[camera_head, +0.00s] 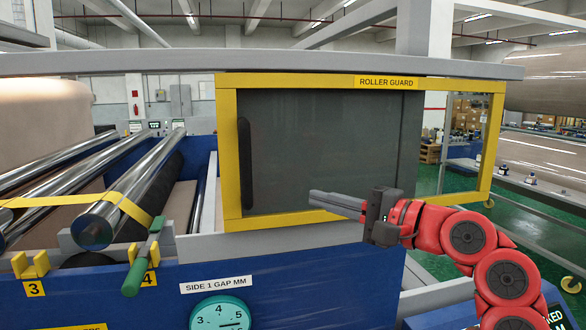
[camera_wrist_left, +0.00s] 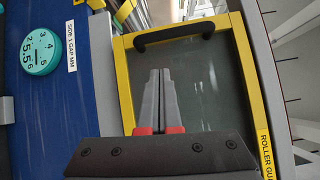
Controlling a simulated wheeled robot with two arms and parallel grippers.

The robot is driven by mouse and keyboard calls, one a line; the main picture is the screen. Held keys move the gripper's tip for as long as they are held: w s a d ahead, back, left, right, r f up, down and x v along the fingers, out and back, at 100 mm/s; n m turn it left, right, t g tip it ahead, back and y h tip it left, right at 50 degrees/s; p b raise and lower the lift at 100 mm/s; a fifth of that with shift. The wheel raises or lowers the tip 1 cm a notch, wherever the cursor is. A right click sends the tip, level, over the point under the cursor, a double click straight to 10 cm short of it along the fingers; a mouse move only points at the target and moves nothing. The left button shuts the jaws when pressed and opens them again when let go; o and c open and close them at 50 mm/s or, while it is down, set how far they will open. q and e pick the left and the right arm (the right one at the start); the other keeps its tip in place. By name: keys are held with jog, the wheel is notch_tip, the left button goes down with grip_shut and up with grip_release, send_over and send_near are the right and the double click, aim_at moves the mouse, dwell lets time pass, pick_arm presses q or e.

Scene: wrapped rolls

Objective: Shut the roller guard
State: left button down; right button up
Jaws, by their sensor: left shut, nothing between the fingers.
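The roller guard (camera_head: 228,150) is a yellow frame around a see-through panel, hanging under a grey rail. A black upright handle (camera_head: 245,163) sits near its left edge. The guard stands right of the steel rollers (camera_head: 130,190), which are uncovered. My left gripper (camera_head: 314,197) is shut and empty, pointing left before the guard's lower part, right of the handle. In the left wrist view, the shut fingers (camera_wrist_left: 160,74) point toward the handle (camera_wrist_left: 173,34), with a visible space between them. Whether the fingers touch the panel cannot be told. My right gripper is not in view.
The grey rail (camera_head: 300,65) runs across above the guard. A green-handled lever (camera_head: 140,268) and yellow brackets stand at the rollers' front. A teal gap dial (camera_head: 222,314) is on the blue machine front. A large brown roll (camera_head: 50,115) lies at left.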

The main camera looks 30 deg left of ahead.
pick_arm(q)
jog(key=r, duration=0.2)
jog(key=p, duration=0.5)
send_near(268, 177)
notch_tip(268, 177, up, 3)
jog(key=s+a, duration=0.2)
jog(key=s, duration=0.1)
jog(key=shift+n+t, duration=0.3)
jog(key=shift+t, duration=0.3)
jog(key=a+p, duration=0.1)
jog(key=s+a+p, duration=0.1)
jog(key=a, duration=0.1)
jog(key=shift+s+a+f+p, duration=0.3)
jog(key=shift+s+f+p, duration=0.05)
jog(key=shift+s+p, duration=0.05)
